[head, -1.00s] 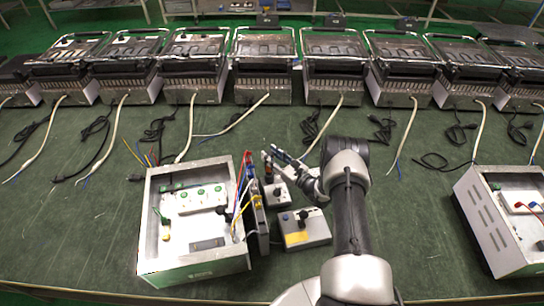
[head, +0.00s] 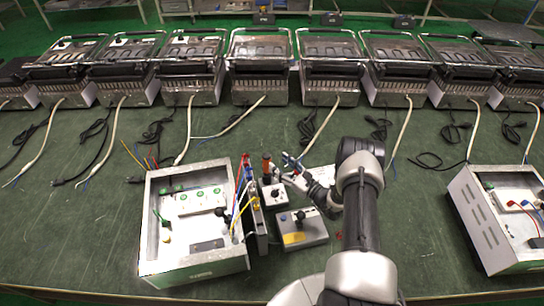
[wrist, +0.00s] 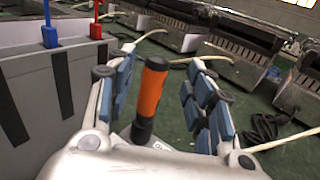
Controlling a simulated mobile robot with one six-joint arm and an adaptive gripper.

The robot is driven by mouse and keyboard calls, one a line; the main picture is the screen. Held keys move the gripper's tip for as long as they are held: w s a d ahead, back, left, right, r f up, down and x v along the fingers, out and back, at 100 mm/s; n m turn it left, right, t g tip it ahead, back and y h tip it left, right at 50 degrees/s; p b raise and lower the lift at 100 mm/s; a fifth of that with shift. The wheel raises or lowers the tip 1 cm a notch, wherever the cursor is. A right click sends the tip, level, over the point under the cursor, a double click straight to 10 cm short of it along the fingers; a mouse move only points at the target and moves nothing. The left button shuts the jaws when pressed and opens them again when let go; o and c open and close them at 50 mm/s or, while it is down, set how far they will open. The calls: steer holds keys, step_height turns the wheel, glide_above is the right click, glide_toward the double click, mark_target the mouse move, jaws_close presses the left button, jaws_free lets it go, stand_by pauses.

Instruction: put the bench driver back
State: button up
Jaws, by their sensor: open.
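The bench driver (head: 266,165), with an orange and black handle, stands roughly upright at the small grey box with a black knob (head: 275,196). In the wrist view the driver's handle (wrist: 150,92) shows between my two fingers, clear of both. Its lower end is partly hidden by my gripper body. My gripper (head: 290,165) is open and empty, just right of the driver in the head view. Its blue-padded fingers (wrist: 157,72) are spread wide in the wrist view.
An open metal enclosure (head: 195,262) with wiring stands left of the driver. A grey box with a yellow label (head: 302,238) sits in front. Another enclosure (head: 500,225) is at right. Contact grills (head: 260,60) line the back, with loose cables before them.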

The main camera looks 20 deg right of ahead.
steer(key=v, duration=0.5)
steer(key=w+a+r+n+g+y, duration=0.1)
steer(key=a+r+n+g+y, duration=0.3)
steer(key=r, duration=0.4)
steer(key=a+r+n+g+y, duration=0.2)
steer(key=a+r+n, duration=0.3)
steer(key=a+r, duration=0.15)
steer(key=s+a+r+n+g, duration=0.75)
steer(key=a+r+n, duration=0.2)
steer(key=r, duration=0.45)
steer(key=s+a+r+n+g+h, duration=0.1)
steer(key=s+a+r+n+h, duration=0.15)
steer(key=s, duration=0.35)
steer(key=s+a+r+n+g+h, duration=0.1)
steer(key=s+r+n+g+h, duration=0.2)
steer(key=s, duration=0.4)
steer(key=s+d+r+n+t+h, duration=0.2)
steer(key=s+d+n+h, duration=0.1)
steer(key=s, duration=0.3)
steer(key=s+d+r+n+t+h, duration=0.3)
steer(key=s+n+h, duration=0.1)
steer(key=s, duration=0.2)
steer(key=shift+d+n+t+p, duration=0.15)
steer(key=shift+n+t+p, duration=0.15)
steer(key=shift+t+p, duration=0.05)
